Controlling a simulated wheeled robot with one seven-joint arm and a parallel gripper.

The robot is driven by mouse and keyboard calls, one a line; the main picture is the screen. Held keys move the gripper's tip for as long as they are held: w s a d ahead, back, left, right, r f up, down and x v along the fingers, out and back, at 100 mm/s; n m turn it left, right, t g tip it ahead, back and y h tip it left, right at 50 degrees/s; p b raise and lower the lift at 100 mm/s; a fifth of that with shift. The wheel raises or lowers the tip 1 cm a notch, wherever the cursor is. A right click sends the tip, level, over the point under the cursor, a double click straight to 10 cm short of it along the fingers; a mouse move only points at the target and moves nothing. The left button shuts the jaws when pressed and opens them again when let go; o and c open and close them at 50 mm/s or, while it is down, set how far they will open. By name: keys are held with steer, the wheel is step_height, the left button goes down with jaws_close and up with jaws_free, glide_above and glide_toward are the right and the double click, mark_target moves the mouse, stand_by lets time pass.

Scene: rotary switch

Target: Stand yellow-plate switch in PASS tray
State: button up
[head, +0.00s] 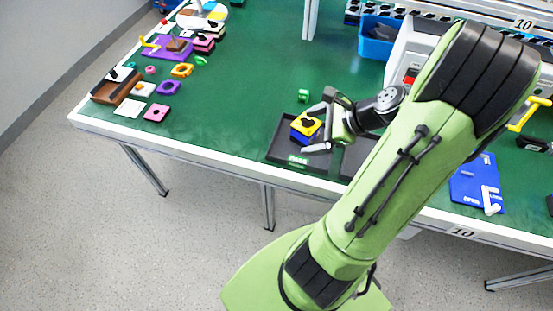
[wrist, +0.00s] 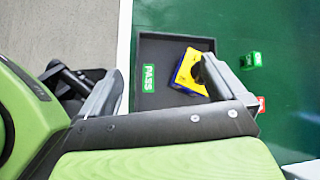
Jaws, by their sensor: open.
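The yellow-plate switch (head: 307,124) has a yellow top plate, a black knob and a blue body. In the head view it appears to stand upright in the black PASS tray (head: 283,140), plate facing up. In the wrist view the switch (wrist: 186,74) lies close beside the right finger, which hides part of it. The PASS tray also shows there (wrist: 150,43), with its green PASS label. My gripper (head: 310,131) is open around the switch's place at the tray; its fingers are wide apart in the wrist view (wrist: 161,68). I cannot tell whether a finger touches the switch.
A second dark tray (head: 357,160) adjoins on the right, partly behind my arm. A small green block (head: 304,96) sits behind the PASS tray. Several coloured parts and a brown tray (head: 117,88) lie at the left. A blue bin (head: 378,38) stands at the back.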

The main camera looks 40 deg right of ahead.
steer(key=w+a+r+n+g+h, duration=0.1)
steer(key=a+r+n+g, duration=0.2)
steer(key=a+n, duration=0.6)
steer(key=s+a+r+n+h, duration=0.3)
steer(key=s+a+r+n, duration=0.5)
steer(key=n, duration=0.8)
steer(key=shift+s+a+r+n+t, duration=0.3)
steer(key=shift+s+a+r+t, duration=0.1)
steer(key=shift+s+a, duration=0.75)
steer(key=shift+w+a, duration=0.1)
steer(key=shift+w, duration=0.05)
